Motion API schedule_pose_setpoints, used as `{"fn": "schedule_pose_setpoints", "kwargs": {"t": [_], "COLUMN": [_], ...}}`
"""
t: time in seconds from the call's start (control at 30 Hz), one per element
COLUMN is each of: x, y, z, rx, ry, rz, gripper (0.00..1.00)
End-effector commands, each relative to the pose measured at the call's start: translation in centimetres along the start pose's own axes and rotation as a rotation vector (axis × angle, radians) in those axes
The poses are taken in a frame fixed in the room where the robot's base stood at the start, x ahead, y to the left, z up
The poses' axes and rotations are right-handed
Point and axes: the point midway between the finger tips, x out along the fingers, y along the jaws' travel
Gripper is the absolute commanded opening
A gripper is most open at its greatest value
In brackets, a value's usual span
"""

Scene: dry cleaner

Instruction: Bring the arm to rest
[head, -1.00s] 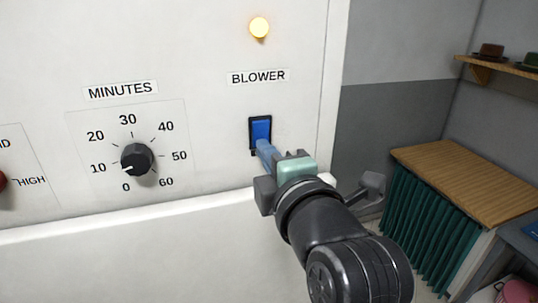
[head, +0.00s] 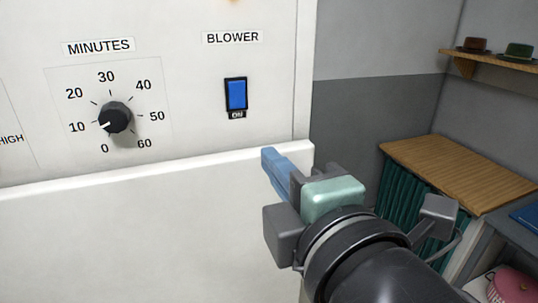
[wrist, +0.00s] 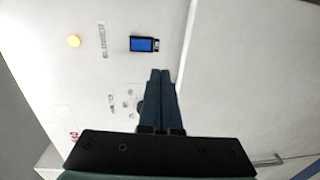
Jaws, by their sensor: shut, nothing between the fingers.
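My gripper (head: 267,157) is shut and empty, its blue fingers together. In the head view it is in front of the white machine's ledge, below and to the right of the blower switch, clear of it. The blue blower switch (head: 236,95) sits in a black frame under the BLOWER label, with "ON" showing at its lower edge. In the wrist view, the closed fingers (wrist: 160,75) show beneath the switch (wrist: 144,44), apart from it. A lit yellow lamp (wrist: 73,41) shows beside the BLOWER label there.
The minutes dial (head: 115,118) on the panel points near 10. To the right is a wooden-topped counter (head: 458,170) with a green curtain, and a shelf (head: 500,58) with hats is above. A pink object (head: 510,286) is at the lower right.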

Motion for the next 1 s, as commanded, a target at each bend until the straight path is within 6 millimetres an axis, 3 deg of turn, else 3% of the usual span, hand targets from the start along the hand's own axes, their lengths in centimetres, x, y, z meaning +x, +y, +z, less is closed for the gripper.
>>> {"fn": "schedule_pose_setpoints", "kwargs": {"t": [0.2, 0.33, 0.53, 0.7, 0.83, 1.0], "x": [0.1, 0.4, 0.1, -1.9, -3.9, -5.9], "y": [0.2, 1.6, 6.9, 11.4, 14.1, 16.0], "z": [-0.1, -0.2, -0.7, -1.4, -2.2, -2.9], "rx": [0.012, 0.128, 0.535, 0.896, 1.114, 1.277], "ry": [-0.001, -0.018, -0.016, 0.099, 0.237, 0.387], "rz": [0.007, 0.079, 0.351, 0.61, 0.768, 0.883], "gripper": [0.0, 0.0, 0.0, 0.0, 0.0, 0.0]}}
